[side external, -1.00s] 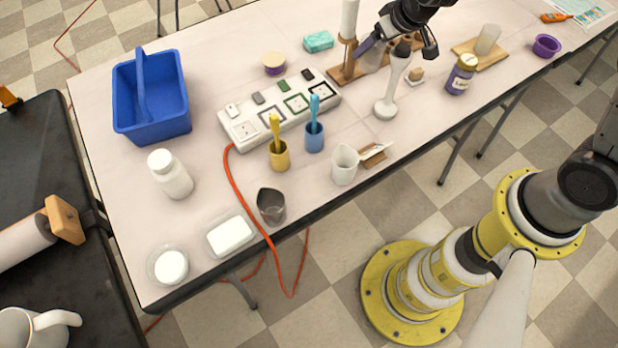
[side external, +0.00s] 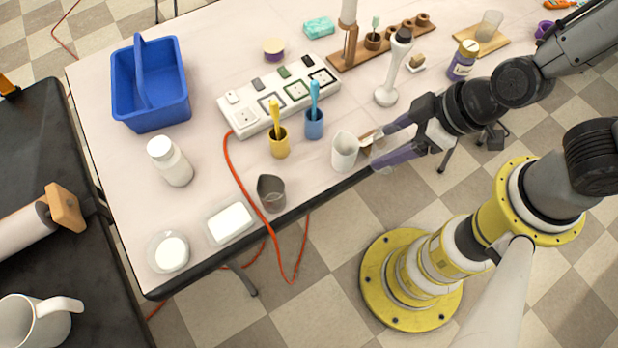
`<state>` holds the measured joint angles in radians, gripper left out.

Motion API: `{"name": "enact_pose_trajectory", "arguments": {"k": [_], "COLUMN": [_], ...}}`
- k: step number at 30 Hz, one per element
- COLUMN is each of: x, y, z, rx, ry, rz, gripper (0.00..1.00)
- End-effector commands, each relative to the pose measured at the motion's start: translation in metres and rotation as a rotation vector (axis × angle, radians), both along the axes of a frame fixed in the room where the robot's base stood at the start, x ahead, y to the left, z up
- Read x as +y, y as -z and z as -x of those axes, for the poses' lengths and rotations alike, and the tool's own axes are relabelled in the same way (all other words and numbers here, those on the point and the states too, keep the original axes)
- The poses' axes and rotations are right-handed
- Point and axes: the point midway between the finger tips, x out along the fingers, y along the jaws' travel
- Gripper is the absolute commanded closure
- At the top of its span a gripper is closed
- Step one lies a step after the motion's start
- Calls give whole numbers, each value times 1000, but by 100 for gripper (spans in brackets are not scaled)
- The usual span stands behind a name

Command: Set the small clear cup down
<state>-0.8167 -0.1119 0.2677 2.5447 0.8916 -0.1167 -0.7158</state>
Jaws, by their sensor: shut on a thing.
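My gripper (side external: 380,149) has purple fingers and is at the table's front edge, right of the white pitcher (side external: 344,151). Its jaws are shut on the small clear cup (side external: 380,157), which shows only as a faint transparent shape between the fingertips. I cannot tell whether the cup touches the table. Behind the fingertips, a small brown-and-white card holder (side external: 368,139) is partly hidden. Another clear cup (side external: 490,25) stands on a wooden board (side external: 486,45) at the back right.
The wooden rack (side external: 352,57) holds a cup with a toothbrush. A white upright stand (side external: 388,92) and a purple jar (side external: 462,62) are behind my gripper. The grey pitcher (side external: 271,193), soap dish (side external: 230,224) and orange cable (side external: 243,186) are to the left. Table between the stand and blue cup (side external: 314,126) is clear.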

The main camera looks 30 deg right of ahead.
Motion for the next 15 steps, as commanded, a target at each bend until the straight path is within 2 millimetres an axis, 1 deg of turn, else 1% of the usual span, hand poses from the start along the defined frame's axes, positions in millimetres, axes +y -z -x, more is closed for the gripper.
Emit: {"name": "enact_pose_trajectory", "arguments": {"k": [1, 3, 8, 11, 15], "x": [1, 2, 10, 19, 41], "y": [0, 1, 7, 13, 27], "z": [4, 6, -3, -12, -35], "rx": [-1, -2, -1, 0, 0], "ry": [-11, -17, -18, -20, -17], "rz": [0, 4, 8, 6, 5], "gripper": [76, 76, 76, 76, 76]}}
